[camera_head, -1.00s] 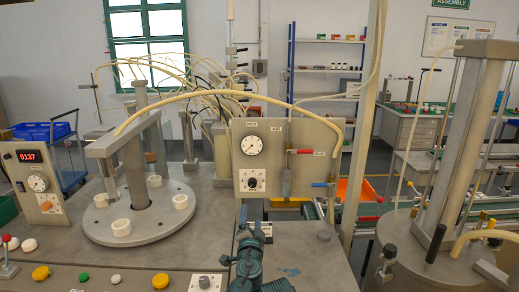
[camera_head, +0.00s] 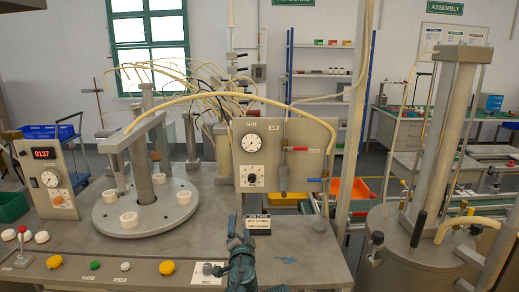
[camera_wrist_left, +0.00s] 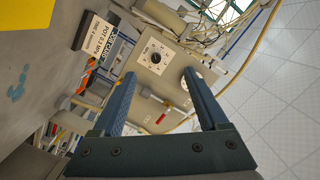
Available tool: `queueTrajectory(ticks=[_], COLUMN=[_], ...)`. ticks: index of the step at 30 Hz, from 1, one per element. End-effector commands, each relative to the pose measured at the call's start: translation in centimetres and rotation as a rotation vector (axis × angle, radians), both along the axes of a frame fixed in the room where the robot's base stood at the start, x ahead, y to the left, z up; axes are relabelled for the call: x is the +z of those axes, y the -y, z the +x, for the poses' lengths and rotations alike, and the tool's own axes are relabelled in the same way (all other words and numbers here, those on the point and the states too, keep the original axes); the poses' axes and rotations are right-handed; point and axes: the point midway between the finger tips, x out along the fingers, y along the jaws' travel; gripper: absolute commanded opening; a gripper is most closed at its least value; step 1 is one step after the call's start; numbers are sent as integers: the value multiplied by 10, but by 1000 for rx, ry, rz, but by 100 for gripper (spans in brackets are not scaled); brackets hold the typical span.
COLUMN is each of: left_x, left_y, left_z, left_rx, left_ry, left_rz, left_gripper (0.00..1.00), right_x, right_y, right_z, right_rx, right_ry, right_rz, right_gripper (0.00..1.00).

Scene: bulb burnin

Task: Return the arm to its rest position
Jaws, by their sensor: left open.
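My left gripper (camera_head: 236,222) shows in the head view at the bottom centre, a teal arm end in front of the grey bench. In the left wrist view its two blue fingers (camera_wrist_left: 155,95) are spread wide apart, with nothing held between them. Beyond the fingers stands the upright panel with a gauge and a knob (camera_head: 285,160), which also shows in the wrist view (camera_wrist_left: 158,62). The gripper looks apart from the panel. My right gripper is not in view.
A round turntable (camera_head: 110,215) with several white rings is on the bench at the left. A small black sign (camera_head: 258,223) stands close to the gripper. A large metal drum (camera_head: 410,260) with a column is at the right. Several buttons line the bench's front.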

Motion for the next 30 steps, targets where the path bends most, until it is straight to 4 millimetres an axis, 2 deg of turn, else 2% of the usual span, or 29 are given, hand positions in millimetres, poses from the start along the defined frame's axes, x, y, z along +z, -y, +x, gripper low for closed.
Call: queueTrajectory(ticks=[5, 11, 14, 18, 21, 24, 30], left_x=[-13, -45, -69, -120, -154, -176, -200], left_y=[-33, -83, -110, -144, -151, -148, -131], left_z=[-5, -21, -37, -78, -112, -140, -182], left_rx=[101, 271, 374, 535, 611, 644, 644], left_ry=[-51, -170, -267, -492, -677, -829, -1068], left_rz=[-61, -167, -238, -377, -478, -555, -671], left_gripper=[76, 76, 76, 76, 76, 76, 76], right_x=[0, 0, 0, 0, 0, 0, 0], right_y=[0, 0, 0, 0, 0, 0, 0], right_z=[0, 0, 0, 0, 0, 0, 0], right_rx=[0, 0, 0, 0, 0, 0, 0], right_ry=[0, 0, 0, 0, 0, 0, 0], right_rz=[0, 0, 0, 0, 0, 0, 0], right_gripper=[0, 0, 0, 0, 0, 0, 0])
